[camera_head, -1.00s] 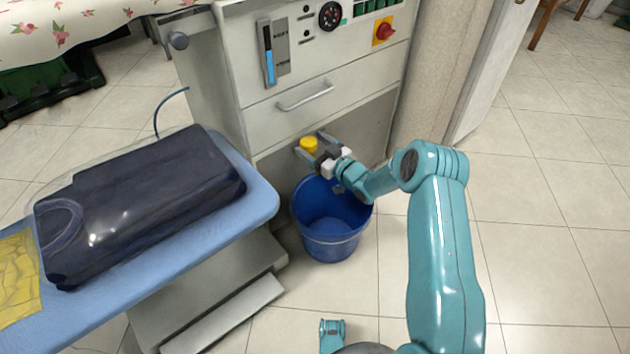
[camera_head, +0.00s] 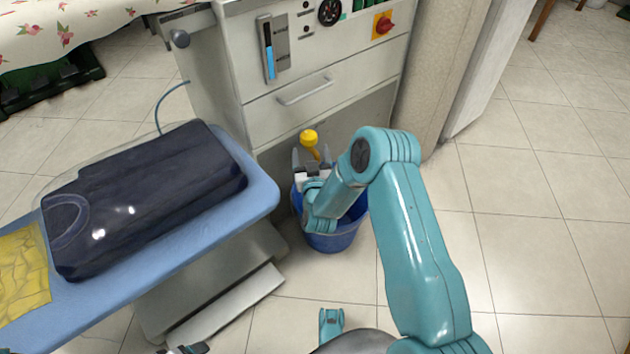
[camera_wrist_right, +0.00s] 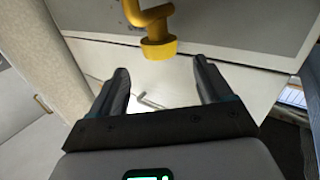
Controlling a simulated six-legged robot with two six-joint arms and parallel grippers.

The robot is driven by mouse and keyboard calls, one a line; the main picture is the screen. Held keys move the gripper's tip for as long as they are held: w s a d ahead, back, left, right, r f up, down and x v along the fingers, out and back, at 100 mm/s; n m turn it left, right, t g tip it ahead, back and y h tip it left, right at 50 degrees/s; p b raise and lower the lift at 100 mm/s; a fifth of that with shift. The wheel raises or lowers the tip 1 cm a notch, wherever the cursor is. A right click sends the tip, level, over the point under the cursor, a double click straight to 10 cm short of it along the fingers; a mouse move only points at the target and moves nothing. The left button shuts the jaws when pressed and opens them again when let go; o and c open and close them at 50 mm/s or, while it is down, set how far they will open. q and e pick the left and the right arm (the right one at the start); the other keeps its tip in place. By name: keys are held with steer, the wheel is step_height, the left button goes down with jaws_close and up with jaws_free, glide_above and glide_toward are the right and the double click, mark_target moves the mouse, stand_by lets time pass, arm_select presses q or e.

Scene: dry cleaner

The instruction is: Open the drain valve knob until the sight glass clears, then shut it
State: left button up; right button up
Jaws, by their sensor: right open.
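The yellow drain valve knob (camera_head: 309,138) sits low on the grey cabinet's front, above the blue bucket. In the right wrist view the yellow knob (camera_wrist_right: 158,48) hangs on a yellow pipe. My right gripper (camera_head: 311,158) is open, its two fingers pointing up toward the knob. The knob is just beyond the fingertips (camera_wrist_right: 161,70), with nothing between the fingers. The sight glass (camera_head: 268,50) on the cabinet shows blue liquid in its lower part. A dark piece at the bottom edge may be my left gripper (camera_head: 185,349); its jaws cannot be made out.
The blue bucket (camera_head: 333,242) stands on the floor beneath the knob, partly hidden by my right arm. A drawer handle (camera_head: 306,92) and red switch (camera_head: 384,25) are above. A blue ironing board (camera_head: 262,198) with a dark garment lies left. Tiled floor at right is clear.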

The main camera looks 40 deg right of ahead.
arm_select(q)
step_height(320, 180, up, 3)
steer(key=p, duration=0.2)
steer(key=shift+r+p, duration=0.2)
steer(key=shift+p, duration=0.2)
arm_select(e)
steer(key=v, duration=1)
steer(key=shift+s+a, duration=0.2)
steer(key=shift+s, duration=0.15)
